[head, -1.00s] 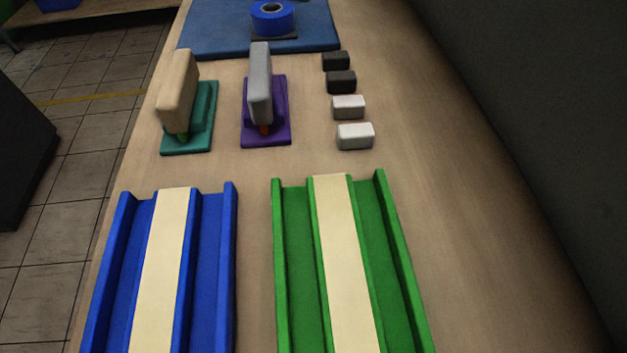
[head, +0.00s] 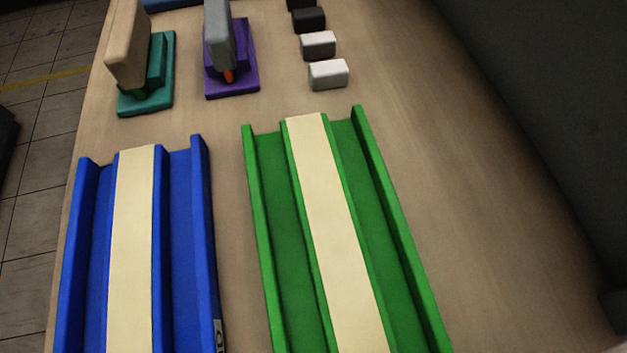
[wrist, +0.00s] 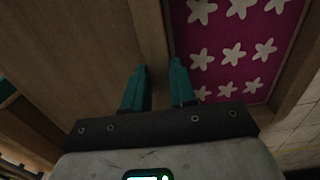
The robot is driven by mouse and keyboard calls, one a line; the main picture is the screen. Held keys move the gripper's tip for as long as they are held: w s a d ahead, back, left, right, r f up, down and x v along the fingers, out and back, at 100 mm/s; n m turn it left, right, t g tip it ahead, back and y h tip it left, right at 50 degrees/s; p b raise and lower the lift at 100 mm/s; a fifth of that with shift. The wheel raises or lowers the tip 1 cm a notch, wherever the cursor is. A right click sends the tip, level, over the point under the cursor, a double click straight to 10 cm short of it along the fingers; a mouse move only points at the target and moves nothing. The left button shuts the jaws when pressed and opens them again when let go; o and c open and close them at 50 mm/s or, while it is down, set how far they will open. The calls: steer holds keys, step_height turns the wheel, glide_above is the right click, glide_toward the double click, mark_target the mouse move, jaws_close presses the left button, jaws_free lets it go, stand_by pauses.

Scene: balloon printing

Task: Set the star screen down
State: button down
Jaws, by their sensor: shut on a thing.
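In the wrist view, the star screen is a magenta panel (wrist: 228,50) with white stars inside a wooden frame. My gripper (wrist: 158,65) has two teal fingers, one on each side of a bar of that frame (wrist: 149,40), and is shut on it. The panel lies to the right of the fingers. Only part of the screen shows. Neither the screen nor my gripper shows clearly in the head view, so its height over any surface cannot be told.
A blue railed bed (head: 204,240) and a green railed bed (head: 400,230) lie on the wooden table (head: 440,150), each with a cream strip. Beyond stand a tan-handled tool (head: 128,45), a grey-handled tool (head: 218,35) and small white (head: 328,74) and black blocks (head: 308,18). The table's right side is clear.

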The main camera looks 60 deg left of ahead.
steer(key=shift+a+f+b, duration=0.1)
steer(key=shift+f+b, duration=0.2)
steer(key=shift+f, duration=1.05)
steer(key=shift+f, duration=0.1)
steer(key=c, duration=0.9)
jaws_free()
step_height(320, 180, up, 12)
steer(key=p, duration=0.4)
